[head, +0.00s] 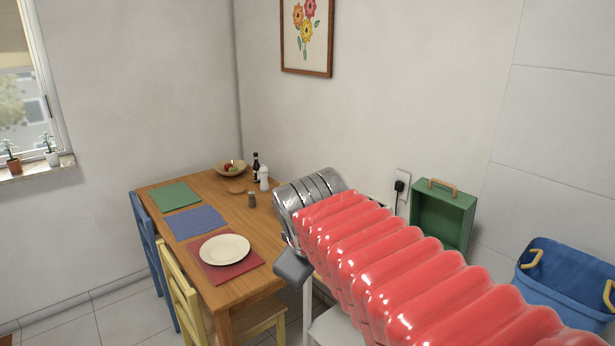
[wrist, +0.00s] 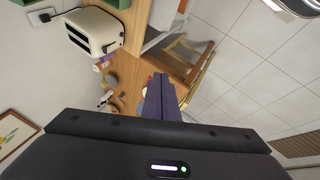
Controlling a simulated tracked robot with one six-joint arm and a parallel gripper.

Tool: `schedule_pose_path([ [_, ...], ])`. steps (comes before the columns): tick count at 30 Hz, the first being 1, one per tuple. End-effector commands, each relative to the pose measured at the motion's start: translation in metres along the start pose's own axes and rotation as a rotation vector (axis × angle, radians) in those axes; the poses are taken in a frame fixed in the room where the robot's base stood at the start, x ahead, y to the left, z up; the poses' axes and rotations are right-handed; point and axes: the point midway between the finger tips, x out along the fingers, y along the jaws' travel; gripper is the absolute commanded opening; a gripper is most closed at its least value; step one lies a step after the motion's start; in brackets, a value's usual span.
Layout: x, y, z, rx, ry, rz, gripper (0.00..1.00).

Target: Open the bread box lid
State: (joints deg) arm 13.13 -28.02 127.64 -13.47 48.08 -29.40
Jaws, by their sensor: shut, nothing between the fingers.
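A green box (head: 442,218) with a light wooden handle stands against the back wall, right of the outlet in the head view. It may be the bread box; I cannot make out its lid or whether it is open. Its lower part is hidden behind my red-sleeved arm. A green edge (wrist: 121,3) shows at the top of the wrist view, probably the same box. My gripper (wrist: 161,82) is shut and empty, its dark fingers together over the dining table area. It is apart from the green box.
A cream toaster-like appliance (wrist: 95,32) stands near the outlet. The dining table (head: 171,184) holds mats, a plate (head: 224,249), a bowl (head: 230,167) and bottles. A yellow chair (head: 184,290) and blue chair (head: 148,235) stand beside it. A blue tub (head: 566,282) is at right.

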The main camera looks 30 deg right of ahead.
Motion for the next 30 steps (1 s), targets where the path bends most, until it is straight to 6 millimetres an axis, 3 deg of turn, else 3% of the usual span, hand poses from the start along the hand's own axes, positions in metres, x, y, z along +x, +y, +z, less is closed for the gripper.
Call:
schedule_pose_path([
  [1,-0.004,-0.024,0.004,0.056,0.019,-0.037,0.00],
  [6,-0.013,-0.096,0.022,0.269,0.046,-0.173,0.00],
  [12,-0.019,-0.149,0.040,0.433,0.039,-0.284,0.00],
  [17,-0.020,-0.160,0.044,0.470,0.033,-0.308,0.00],
  [30,-0.020,-0.159,0.043,0.468,0.034,-0.306,0.00],
])
